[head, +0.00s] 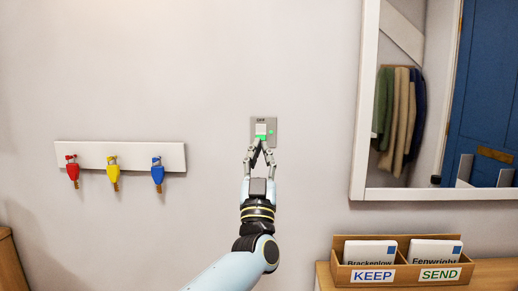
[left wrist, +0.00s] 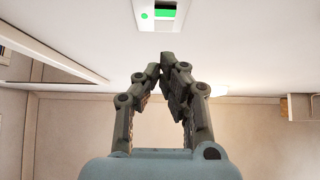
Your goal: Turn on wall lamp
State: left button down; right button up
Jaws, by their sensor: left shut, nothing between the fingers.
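The wall lamp's switch plate (head: 272,131) is a small grey plate on the wall with a pale rocker and green lit patches. It also shows at the top of the left wrist view (left wrist: 158,13), with a green light at its edge. My left gripper (head: 262,145) is shut and empty, its fingertips at the lower part of the switch in the head view. In the left wrist view the fingertips (left wrist: 165,60) are below the plate in the picture; whether they touch it I cannot tell. The lamp itself cannot be made out. My right gripper is not in view.
A white key rack (head: 133,157) with red, yellow and blue keys hangs at left. A white-framed mirror (head: 357,120) is at right. Below it, a wooden letter box (head: 402,272) marked KEEP and SEND stands on a wooden top (head: 495,273). The wall around the switch is clear.

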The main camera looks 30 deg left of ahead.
pick_arm(q)
jog(key=s+d+f+b, duration=0.2)
jog(key=s+f, duration=0.2)
jog(key=f, duration=0.3)
jog(key=shift+d+f+b, duration=0.25)
jog(key=shift+f+b, duration=0.05)
jog(key=shift+f, duration=0.05)
